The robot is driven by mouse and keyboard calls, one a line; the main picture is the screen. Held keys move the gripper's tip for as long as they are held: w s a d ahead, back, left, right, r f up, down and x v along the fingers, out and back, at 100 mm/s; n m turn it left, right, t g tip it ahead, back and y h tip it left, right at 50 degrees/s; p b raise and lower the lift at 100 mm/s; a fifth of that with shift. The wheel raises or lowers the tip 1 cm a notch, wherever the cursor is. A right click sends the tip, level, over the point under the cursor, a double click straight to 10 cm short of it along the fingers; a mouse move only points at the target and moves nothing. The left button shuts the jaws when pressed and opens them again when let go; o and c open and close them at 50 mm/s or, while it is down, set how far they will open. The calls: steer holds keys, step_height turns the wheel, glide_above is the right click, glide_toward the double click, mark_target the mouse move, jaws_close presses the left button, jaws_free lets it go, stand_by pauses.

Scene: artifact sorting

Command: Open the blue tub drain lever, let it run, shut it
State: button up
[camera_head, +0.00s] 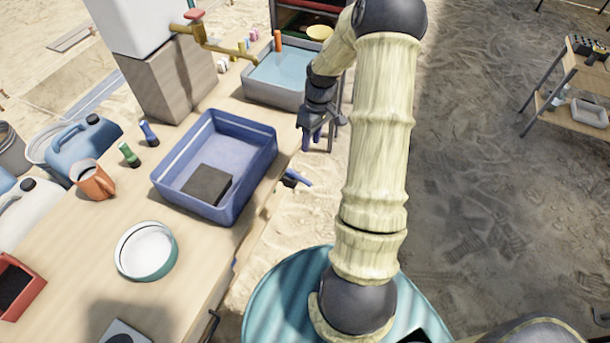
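The blue tub (262,143) stands on the wooden table near its right edge. A dark flat block (207,184) lies in it. I cannot tell whether the tub holds water. The drain lever (297,178), with a blue handle and a dark fitting, sticks out at the tub's right side by the table edge. The handle points right and slightly down in the picture. My gripper (312,139) hangs fingers down, above and right of the lever in the picture and apart from it. Its two fingertips show a small gap, with nothing seen between them.
A grey basin of water (270,98) stands beyond the tub, under a brass tap with a red handle (194,14). Sandy ground right of the table is mostly clear.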

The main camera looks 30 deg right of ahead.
mark_target(305, 179)
steer(key=a+f, duration=0.1)
steer(key=f, duration=0.8)
steer(key=s+a+f, duration=0.1)
steer(key=f, duration=0.4)
steer(key=shift+s+a+f, duration=0.1)
steer(key=shift+a+f, duration=0.2)
jaws_close()
